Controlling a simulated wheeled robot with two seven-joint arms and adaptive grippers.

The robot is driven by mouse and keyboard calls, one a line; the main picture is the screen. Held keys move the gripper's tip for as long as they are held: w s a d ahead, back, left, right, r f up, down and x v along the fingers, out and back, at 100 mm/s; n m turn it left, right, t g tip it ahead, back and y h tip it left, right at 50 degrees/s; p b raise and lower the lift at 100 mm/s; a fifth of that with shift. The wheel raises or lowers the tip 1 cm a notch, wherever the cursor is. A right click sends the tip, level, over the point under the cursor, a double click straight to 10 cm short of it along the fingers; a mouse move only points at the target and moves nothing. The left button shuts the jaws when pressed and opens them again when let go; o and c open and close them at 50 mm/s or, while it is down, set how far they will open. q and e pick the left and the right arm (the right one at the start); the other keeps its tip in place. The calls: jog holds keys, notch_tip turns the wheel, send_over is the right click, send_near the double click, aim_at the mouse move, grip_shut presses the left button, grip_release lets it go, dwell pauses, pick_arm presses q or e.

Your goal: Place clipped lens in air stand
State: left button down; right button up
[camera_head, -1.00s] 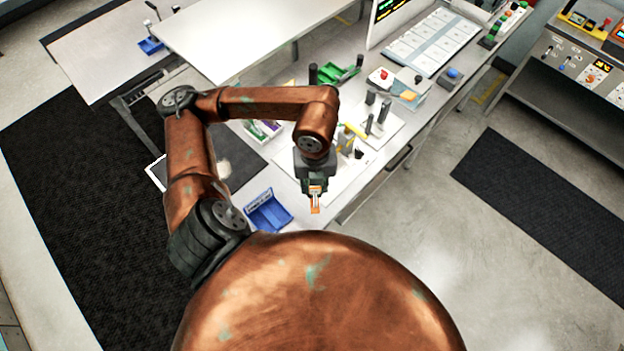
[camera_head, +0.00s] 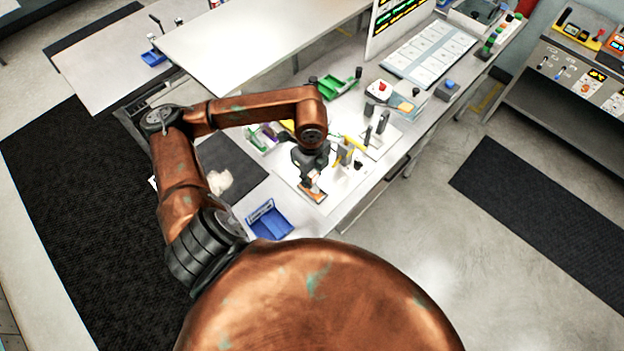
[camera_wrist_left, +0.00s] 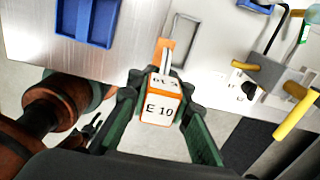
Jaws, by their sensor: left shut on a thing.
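My left gripper (camera_head: 312,188) is shut on an orange-and-white clipped piece (camera_wrist_left: 161,104), with "E 10" on its white face, in the left wrist view. An orange strip with a pale middle extends from its far end. In the head view this piece (camera_head: 315,194) is small, over or near the front edge of a white board (camera_head: 290,172) on the bench. A fixture with yellow and dark upright parts (camera_head: 345,154) stands just right of the gripper. I cannot tell which fixture is the air stand. My right gripper is not in view.
A blue tray (camera_head: 270,221) lies left of the gripper; it also shows in the wrist view (camera_wrist_left: 88,22). Dark posts (camera_head: 377,128), a green tray (camera_head: 338,86) and a red-button box (camera_head: 379,90) stand farther back. A pale crumpled thing (camera_head: 220,182) lies on a dark mat.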

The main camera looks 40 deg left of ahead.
pick_arm(q)
jog(key=w+f, duration=0.1)
jog(key=f, duration=0.1)
jog(key=w+a+f+p, duration=0.1)
jog(key=f, duration=0.2)
jog(key=w+a+f+p, duration=0.1)
jog(key=f, duration=0.2)
jog(key=shift+w+a+f, duration=0.2)
jog(key=shift+w+f, duration=0.05)
jog(key=shift+w, duration=0.05)
jog(key=shift+f, duration=0.1)
jog(key=shift+f, duration=0.15)
jog(key=c, duration=1.8)
grip_release()
jog(key=shift+o, duration=0.3)
